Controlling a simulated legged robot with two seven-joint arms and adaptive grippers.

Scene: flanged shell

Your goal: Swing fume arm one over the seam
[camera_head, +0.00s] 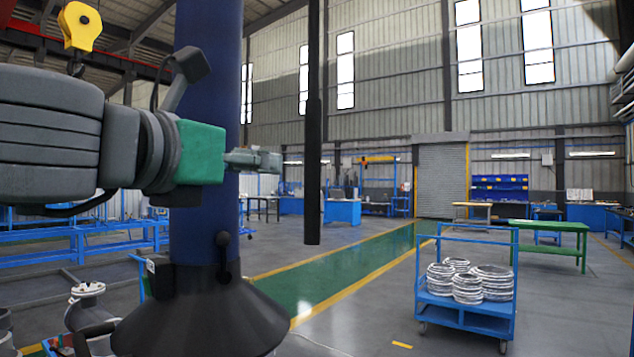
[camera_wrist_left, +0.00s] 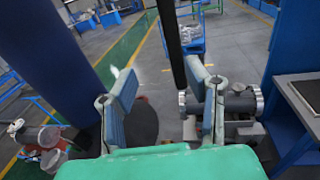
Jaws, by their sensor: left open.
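The fume arm shows in the head view as a thick dark blue tube (camera_head: 209,235) with a wide black cone hood (camera_head: 203,318) at its lower end. A small black knobbed lever stands out above the hood. The tube also fills the left of the left wrist view (camera_wrist_left: 50,50), with the dark hood beside the left finger. My left gripper (camera_head: 268,161) is in front of the tube, its fingers reaching past the tube's right edge. In the left wrist view its two fingers (camera_wrist_left: 162,72) are apart and hold nothing. My right gripper is out of view. I cannot make out the seam.
A black vertical pole (camera_head: 313,130) hangs right of the tube. In the wrist view it passes close to the right finger. A grey metal body (camera_wrist_left: 238,100) lies behind that finger. A blue cart (camera_head: 466,312) with wrapped coils stands right. The green walkway (camera_head: 340,273) is clear.

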